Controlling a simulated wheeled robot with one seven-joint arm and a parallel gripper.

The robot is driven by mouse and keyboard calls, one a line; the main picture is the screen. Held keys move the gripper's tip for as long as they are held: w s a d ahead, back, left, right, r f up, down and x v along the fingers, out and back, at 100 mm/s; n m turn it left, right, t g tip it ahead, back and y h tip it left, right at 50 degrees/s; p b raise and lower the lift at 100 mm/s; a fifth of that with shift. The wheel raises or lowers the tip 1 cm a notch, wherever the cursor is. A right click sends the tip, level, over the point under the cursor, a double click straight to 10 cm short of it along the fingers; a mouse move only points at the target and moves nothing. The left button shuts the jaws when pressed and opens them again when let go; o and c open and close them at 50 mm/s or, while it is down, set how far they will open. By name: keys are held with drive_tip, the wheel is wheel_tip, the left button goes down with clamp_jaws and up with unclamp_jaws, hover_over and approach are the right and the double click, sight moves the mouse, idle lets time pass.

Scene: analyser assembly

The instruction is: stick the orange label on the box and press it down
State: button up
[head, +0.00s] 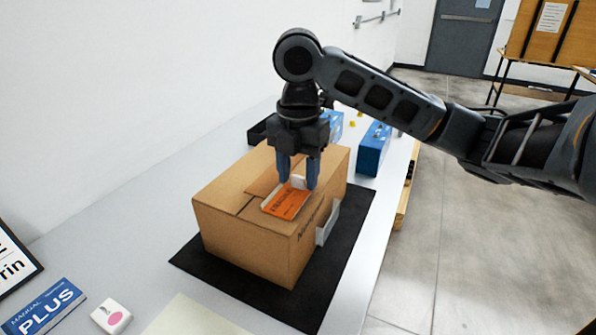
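The cardboard box (240,235) stands closed on a black mat (335,262) on the table. The orange label (288,203) lies over the front right part of the box top, with a pale edge along its left side. My gripper (298,185) points down just above the label's far end. Its two blue fingers stand apart on either side of a small white piece (299,182) at that end. I cannot tell whether the fingers touch the white piece, or whether the label lies flat against the box.
A grey-white holder (328,224) is on the box's right side. Blue cases (373,148) and a black tray (259,131) stand behind the box. A blue manual (45,307) and a white item with a pink dot (112,317) lie at front left. The left tabletop (130,212) is clear.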

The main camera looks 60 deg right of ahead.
drive_tip(key=shift+o, duration=0.4)
drive_tip(key=shift+r+p, duration=3)
drive_tip(key=shift+r, duration=0.5)
